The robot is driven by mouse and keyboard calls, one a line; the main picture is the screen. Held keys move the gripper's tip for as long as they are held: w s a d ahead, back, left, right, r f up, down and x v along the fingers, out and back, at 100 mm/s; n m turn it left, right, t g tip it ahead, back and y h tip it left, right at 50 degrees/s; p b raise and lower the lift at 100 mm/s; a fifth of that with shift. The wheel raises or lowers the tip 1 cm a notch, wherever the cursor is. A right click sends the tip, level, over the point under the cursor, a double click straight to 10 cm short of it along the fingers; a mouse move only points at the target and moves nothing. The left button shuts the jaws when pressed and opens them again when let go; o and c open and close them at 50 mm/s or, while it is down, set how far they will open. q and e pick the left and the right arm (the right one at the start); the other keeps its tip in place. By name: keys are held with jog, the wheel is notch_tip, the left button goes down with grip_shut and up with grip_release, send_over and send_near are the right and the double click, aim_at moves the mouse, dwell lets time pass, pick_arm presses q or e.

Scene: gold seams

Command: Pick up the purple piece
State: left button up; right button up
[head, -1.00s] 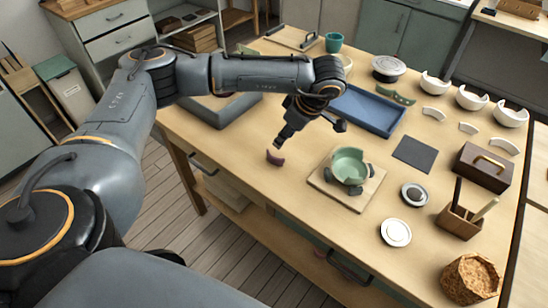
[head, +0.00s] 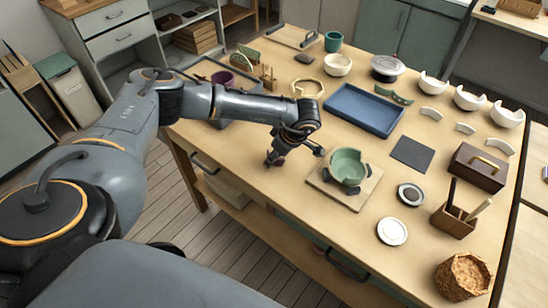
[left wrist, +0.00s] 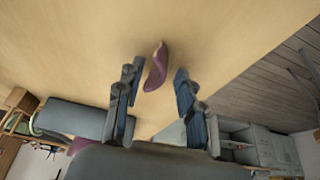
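The purple piece (left wrist: 156,68) is a small curved shard on the wooden table near its left front edge. In the left wrist view it lies between the two fingers of my left gripper (left wrist: 158,72), with a gap on each side. In the head view my left gripper (head: 274,159) is down at the tabletop and mostly hides the piece. The gripper is open. My right gripper is not in view.
A green broken bowl (head: 348,166) stands on a wooden board (head: 322,186) just right of my gripper. A blue tray (head: 364,109) and a gold-edged ring-like piece (head: 307,88) lie behind. The table's front edge is close.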

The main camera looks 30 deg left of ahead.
pick_arm(q)
jog(key=shift+c, duration=0.4)
grip_shut()
jog(key=shift+r, duration=0.1)
